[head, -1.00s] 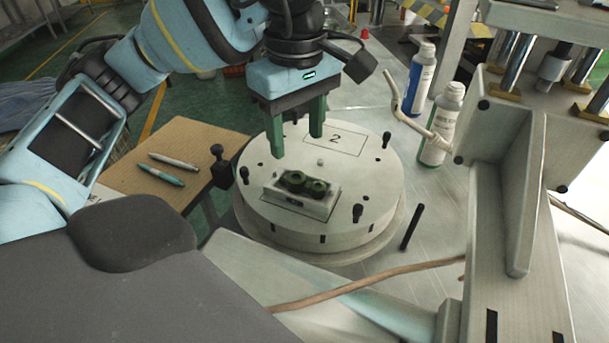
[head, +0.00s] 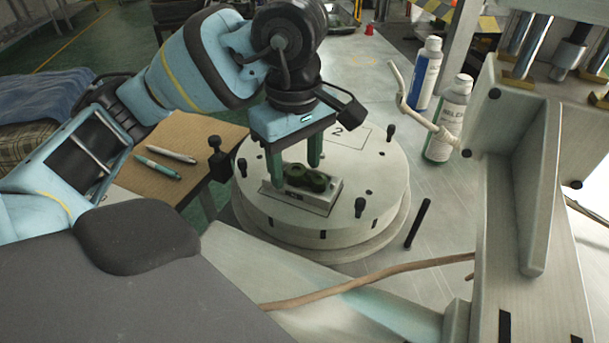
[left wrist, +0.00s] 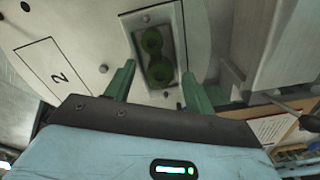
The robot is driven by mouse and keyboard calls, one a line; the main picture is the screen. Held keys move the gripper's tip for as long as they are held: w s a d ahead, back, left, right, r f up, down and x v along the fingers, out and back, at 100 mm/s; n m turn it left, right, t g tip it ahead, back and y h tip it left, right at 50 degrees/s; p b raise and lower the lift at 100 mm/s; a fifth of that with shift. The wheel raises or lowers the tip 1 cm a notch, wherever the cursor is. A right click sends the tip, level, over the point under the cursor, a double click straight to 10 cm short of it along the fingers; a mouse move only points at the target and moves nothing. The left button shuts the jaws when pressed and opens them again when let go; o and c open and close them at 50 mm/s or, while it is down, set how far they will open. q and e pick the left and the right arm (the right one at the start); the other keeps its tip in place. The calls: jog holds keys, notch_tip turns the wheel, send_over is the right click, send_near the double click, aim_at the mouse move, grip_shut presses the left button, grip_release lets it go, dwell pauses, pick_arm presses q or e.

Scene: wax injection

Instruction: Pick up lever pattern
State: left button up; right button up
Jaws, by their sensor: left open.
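The green lever pattern (head: 307,178) lies in the rectangular mould block (head: 318,201) on the round white fixture marked 2 (head: 380,172). In the left wrist view the lever pattern (left wrist: 153,42) shows two round green ends in the recess of the block. My left gripper (head: 294,177) points down and is open, its green fingers at or just above the block. In the left wrist view its fingertips (left wrist: 157,78) are apart, one toward each side of the block. Nothing is between them that I can see held. My right gripper is in neither view.
Black pegs stand up around the fixture's rim. Two bottles, one blue-labelled (head: 424,75) and one green-labelled (head: 446,120), stand at the back right. A metal machine frame (head: 510,200) fills the right side. Two pens (head: 160,165) lie on a brown board (head: 200,140) at left.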

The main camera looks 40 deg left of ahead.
pick_arm(q)
jog(key=shift+s+f, duration=0.1)
grip_shut()
dwell(0.6)
